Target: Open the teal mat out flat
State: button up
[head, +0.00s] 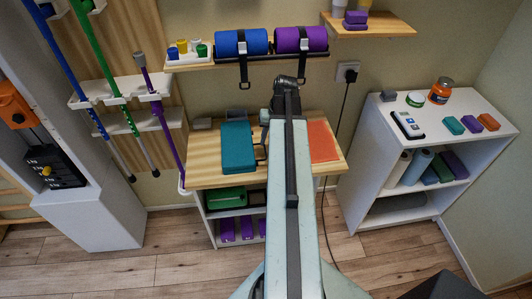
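The teal mat (238,147) lies on the wooden tabletop (205,175), left of my arm. It looks like a compact folded block with a darker front side. A small dark loop shows at its right edge, close to my arm. My gripper (287,84) is at the far end of my raised arm, above the back of the table and to the right of the mat. It appears apart from the mat. Its fingers are too small and hidden to tell whether they are open or shut.
An orange sheet (323,141) lies right of my arm. Small grey items stand behind the mat. A shelf (190,66) with blue (241,42) and purple (300,39) rolls hangs above, straps dangling. A white shelf unit (400,160) stands right; poles (166,135) hang left. A cable (341,110) runs down the wall.

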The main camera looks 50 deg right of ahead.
jog(key=b+x, duration=0.3)
jog(key=x, duration=0.1)
jog(key=shift+f, duration=0.3)
jog(key=shift+r, duration=0.1)
grip_shut()
dwell(0.9)
